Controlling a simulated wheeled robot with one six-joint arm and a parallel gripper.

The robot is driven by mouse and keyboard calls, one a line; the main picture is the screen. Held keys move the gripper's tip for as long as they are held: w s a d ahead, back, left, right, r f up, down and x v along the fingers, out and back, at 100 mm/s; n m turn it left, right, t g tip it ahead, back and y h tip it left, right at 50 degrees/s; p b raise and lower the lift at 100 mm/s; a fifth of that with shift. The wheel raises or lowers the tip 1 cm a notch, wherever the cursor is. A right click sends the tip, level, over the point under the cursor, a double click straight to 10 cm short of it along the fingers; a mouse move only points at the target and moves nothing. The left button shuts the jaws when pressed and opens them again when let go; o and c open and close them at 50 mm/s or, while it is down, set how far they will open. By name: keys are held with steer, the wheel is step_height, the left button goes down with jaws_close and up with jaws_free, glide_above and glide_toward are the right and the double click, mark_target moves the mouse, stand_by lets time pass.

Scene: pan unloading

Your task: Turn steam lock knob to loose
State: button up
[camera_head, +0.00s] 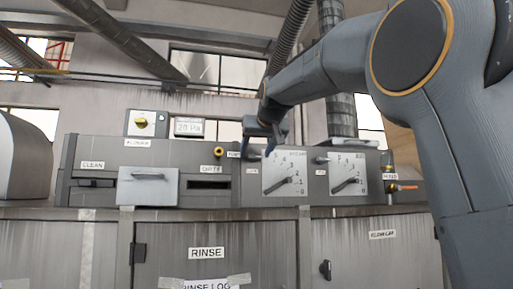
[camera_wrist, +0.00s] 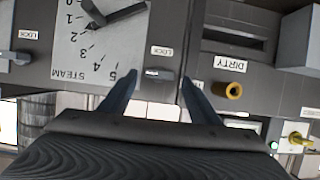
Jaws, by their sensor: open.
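The steam lock knob (camera_wrist: 158,74) is a small pale grey lever on the dark panel, beside the STEAM dial (camera_wrist: 100,40); its LOCK label (camera_wrist: 160,50) is next to it. My gripper (camera_wrist: 161,80) is open, with one fingertip on each side of the knob in the wrist view. Contact and remaining depth cannot be told. In the head view my gripper (camera_head: 263,150) hangs in front of the panel at the upper left of the steam dial (camera_head: 288,174), partly covering the knob. The knob's exact angle is hard to read.
A second dial (camera_head: 348,174) with its own lock lever (camera_head: 320,160) is to the right. A yellow knob (camera_head: 219,152) sits above the DIRTY slot (camera_head: 209,184). A grey handled plate (camera_head: 148,186) is by the CLEAN slot. A RINSE cabinet (camera_head: 213,235) is below.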

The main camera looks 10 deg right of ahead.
steer(key=shift+w+f, duration=0.1)
steer(key=shift+w, duration=0.05)
steer(key=shift+c, duration=0.2)
steer(key=c, duration=1)
